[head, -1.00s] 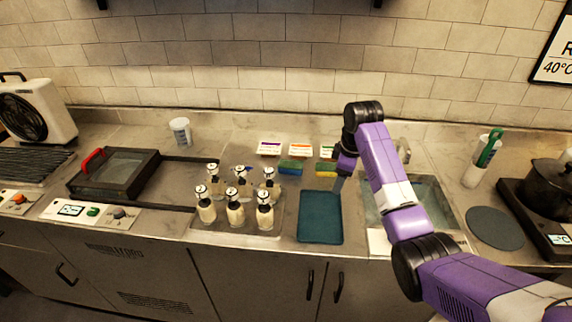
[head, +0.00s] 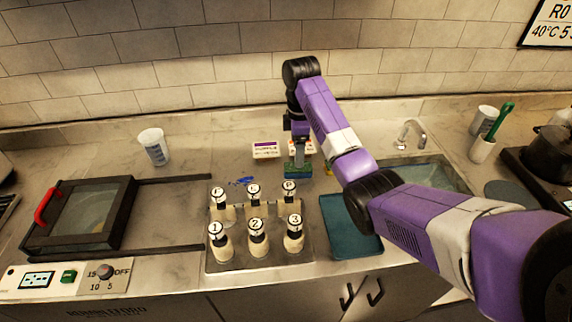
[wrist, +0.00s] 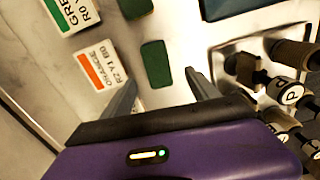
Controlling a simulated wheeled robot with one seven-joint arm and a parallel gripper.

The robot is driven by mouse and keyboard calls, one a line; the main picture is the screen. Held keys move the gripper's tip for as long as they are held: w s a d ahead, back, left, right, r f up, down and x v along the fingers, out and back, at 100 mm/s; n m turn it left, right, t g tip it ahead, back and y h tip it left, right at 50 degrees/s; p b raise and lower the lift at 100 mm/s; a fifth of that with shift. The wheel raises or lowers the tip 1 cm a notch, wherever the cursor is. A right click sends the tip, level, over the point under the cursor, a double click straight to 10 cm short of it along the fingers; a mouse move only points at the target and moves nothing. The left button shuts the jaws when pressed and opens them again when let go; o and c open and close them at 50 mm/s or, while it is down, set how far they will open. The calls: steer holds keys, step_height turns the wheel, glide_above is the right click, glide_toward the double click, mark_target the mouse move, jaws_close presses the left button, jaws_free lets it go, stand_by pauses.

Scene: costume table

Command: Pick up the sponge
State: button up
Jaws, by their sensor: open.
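A sponge with a green top and blue lower part (head: 297,173) lies on the counter in the head view. In the wrist view its green top (wrist: 155,63) shows between my two fingers. My gripper (head: 300,158) is open and points down over it, with one finger to each side in the wrist view (wrist: 161,80). I cannot tell how high the fingertips are above the counter. A second green-topped sponge (wrist: 135,7) shows at the top edge of the wrist view; in the head view its yellow part (head: 328,168) is mostly hidden by my arm.
Label cards stand behind: purple (head: 265,150), orange (wrist: 103,65) and green (wrist: 73,14). A rack (head: 222,265) of several numbered and lettered bottles stands front left. A teal tray (head: 350,225) lies front right, before the sink (head: 430,172). Blue marks (head: 242,181) lie left of the sponge.

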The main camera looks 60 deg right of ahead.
mark_target(298, 170)
step_height(298, 170, down, 3)
steer(key=shift+r+b, duration=0.2)
steer(key=shift+b, duration=0.7)
steer(key=shift+d+f+p, duration=0.2)
steer(key=shift+f+p, duration=0.7)
steer(key=shift+f, duration=1.6)
steer(key=c, duration=1.4)
